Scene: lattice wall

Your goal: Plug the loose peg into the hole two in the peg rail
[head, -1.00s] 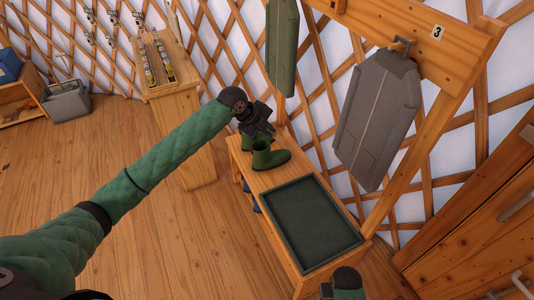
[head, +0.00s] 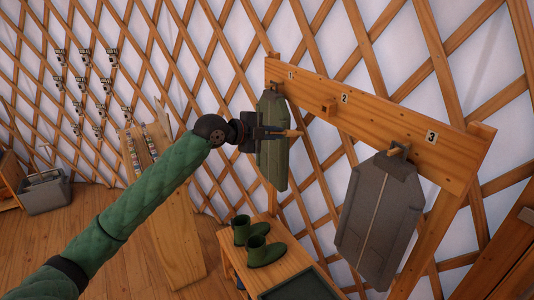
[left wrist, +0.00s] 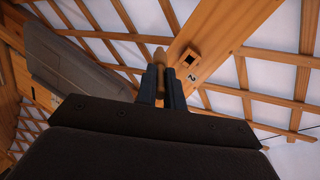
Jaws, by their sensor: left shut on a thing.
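The loose peg (head: 294,133) is a light wooden dowel. My left gripper (head: 278,132) is shut on it, and the peg's end sticks out toward the right. In the left wrist view the peg (left wrist: 160,58) points away from my left gripper (left wrist: 160,83). The peg rail (head: 385,122) is a wooden beam with labels 1, 2 and 3. Hole two (left wrist: 190,60) is a dark square opening in a small wooden block beside label 2. That block also shows in the head view (head: 328,106). The peg tip is apart from the hole, left of it in both views. My right gripper is out of view.
A green bag (head: 272,165) hangs below label 1, partly behind my gripper. A grey bag (head: 378,215) hangs at label 3. Below are green boots (head: 262,252) on a wooden bench (head: 292,240) with a dark tray (head: 300,287). A lattice wall stands behind the rail.

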